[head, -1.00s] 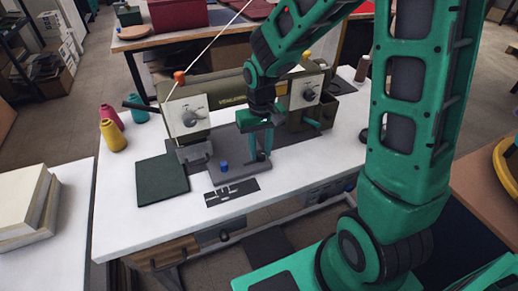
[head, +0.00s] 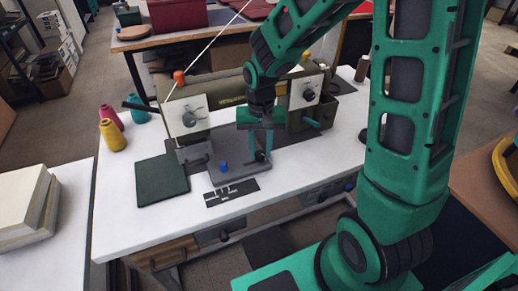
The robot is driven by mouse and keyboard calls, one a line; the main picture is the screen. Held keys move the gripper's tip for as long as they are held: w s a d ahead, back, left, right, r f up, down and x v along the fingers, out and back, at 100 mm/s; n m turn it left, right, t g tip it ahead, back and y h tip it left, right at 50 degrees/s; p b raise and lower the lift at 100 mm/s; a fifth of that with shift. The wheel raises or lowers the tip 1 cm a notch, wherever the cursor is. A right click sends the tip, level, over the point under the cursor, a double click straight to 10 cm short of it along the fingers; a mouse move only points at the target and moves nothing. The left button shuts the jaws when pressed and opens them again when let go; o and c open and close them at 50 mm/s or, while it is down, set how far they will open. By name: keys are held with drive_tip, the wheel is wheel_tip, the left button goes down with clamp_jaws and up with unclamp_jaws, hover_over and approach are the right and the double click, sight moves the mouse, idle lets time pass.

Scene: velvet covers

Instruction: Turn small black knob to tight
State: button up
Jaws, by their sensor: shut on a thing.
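My gripper (head: 261,156) points down at the right end of a grey plate-like fixture (head: 238,172) on the white table. Its fingers are shut on a small dark thing low on the fixture, which I take to be the small black knob; the fingers mostly hide it, and its mark or setting cannot be read. A blue knob (head: 224,167) stands upright on the same fixture, to the left of my gripper and apart from it.
An olive sewing machine (head: 230,92) with pale dial panels (head: 187,118) stands close behind my gripper. A dark green mat (head: 162,179), a black tool strip (head: 231,192) and thread cones (head: 113,136) lie or stand nearby. The table's front left is clear.

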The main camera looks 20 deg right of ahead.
sight(260, 152)
drive_tip(key=shift+w+r, duration=0.1)
drive_tip(key=shift+w, duration=0.05)
drive_tip(key=o, duration=1.1)
wheel_tip(260, 152, up, 11)
drive_tip(key=shift+f, duration=0.2)
